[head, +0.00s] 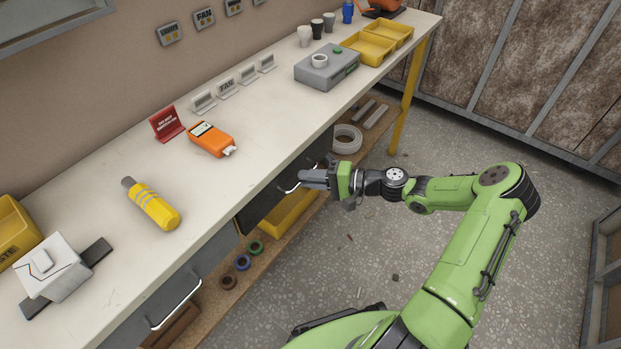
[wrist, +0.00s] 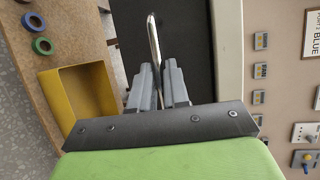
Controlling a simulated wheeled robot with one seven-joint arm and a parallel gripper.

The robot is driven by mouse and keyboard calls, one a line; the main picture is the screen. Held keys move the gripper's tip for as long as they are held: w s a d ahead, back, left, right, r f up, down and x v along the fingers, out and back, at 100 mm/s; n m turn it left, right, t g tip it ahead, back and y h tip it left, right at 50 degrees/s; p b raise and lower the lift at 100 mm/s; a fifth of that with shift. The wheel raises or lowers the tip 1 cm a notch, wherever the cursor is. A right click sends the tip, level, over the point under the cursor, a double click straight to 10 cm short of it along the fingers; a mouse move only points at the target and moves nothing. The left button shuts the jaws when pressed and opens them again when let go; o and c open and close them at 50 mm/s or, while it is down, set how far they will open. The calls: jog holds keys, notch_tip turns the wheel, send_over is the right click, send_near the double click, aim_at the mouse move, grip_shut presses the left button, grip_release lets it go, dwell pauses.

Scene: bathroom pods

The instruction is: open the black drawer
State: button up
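The black drawer (head: 262,204) is under the workbench top, and its front looks flush with the bench. Its pale metal handle (head: 287,189) sticks out from the front. In the wrist view the dark drawer front (wrist: 188,35) fills the upper middle, and the handle (wrist: 153,42) runs down between my fingers. My gripper (head: 303,178) is at the handle, pointing at the drawer front. In the wrist view its two grey fingers (wrist: 160,75) stand apart, one on each side of the handle, with a small gap showing. Part of the drawer is hidden behind my gripper.
A grey drawer with a handle (head: 176,305) is at the near left. A yellow bin (head: 288,216) and several tape rolls (head: 242,262) sit on the lower shelf. The bench top holds a yellow flashlight (head: 152,204) and an orange meter (head: 210,140). The floor (head: 300,290) before the bench is mostly clear.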

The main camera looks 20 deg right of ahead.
grip_shut()
dwell(1.1)
jog(key=s+d+p, duration=0.2)
jog(key=s+d, duration=0.5)
jog(key=s, duration=0.3)
jog(key=s+d+p, duration=0.2)
jog(key=s+d, duration=0.6)
jog(key=s, duration=0.3)
jog(key=shift+s+d+p, duration=0.2)
jog(key=shift+d+p, duration=0.05)
jog(key=shift+p, duration=0.1)
jog(key=shift+o, duration=2.2)
grip_release()
jog(key=shift+d, duration=0.1)
